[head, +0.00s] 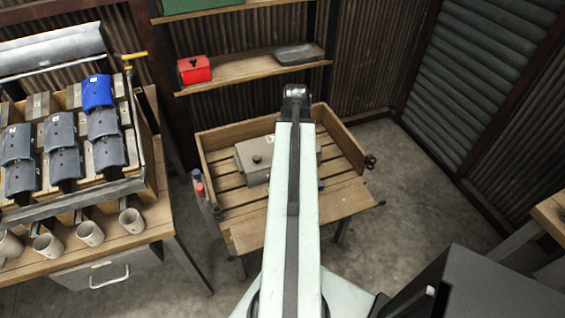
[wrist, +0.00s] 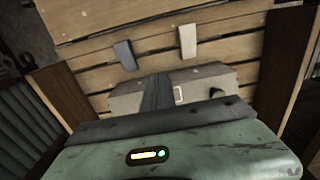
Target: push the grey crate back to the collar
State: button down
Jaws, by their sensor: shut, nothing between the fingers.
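The grey crate (head: 255,158), a box with a black knob on top, sits on the slatted table in the head view, partly hidden by my arm. It also shows in the wrist view (wrist: 210,80), with a pale handle and a dark knob. The wooden collar (head: 340,140) stands as raised boards along the back and sides of the table. My gripper (wrist: 157,95) is shut and empty, its dark fingers overlapping the crate in the wrist view; I cannot tell whether they touch it. In the head view my arm hides the gripper.
Two small blocks, one dark (wrist: 125,55) and one pale (wrist: 187,41), lie on the slats. A bench with mugs (head: 90,233) and a sloped rack stands at left. A shelf with a red box (head: 194,70) is behind. The floor right of the table is open.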

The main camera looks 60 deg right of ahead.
jog(key=w+d+f+b, duration=0.2)
jog(key=w+f+b, duration=0.1)
jog(key=f+b, duration=0.7)
jog(key=shift+w+d, duration=0.15)
jog(key=shift+w, duration=0.1)
jog(key=w+d, duration=0.1)
jog(key=w, duration=0.1)
jog(key=w+d, duration=0.3)
jog(key=w, duration=0.1)
jog(key=shift+w+d, duration=0.15)
jog(key=shift+d, duration=0.2)
jog(key=shift+a, duration=0.1)
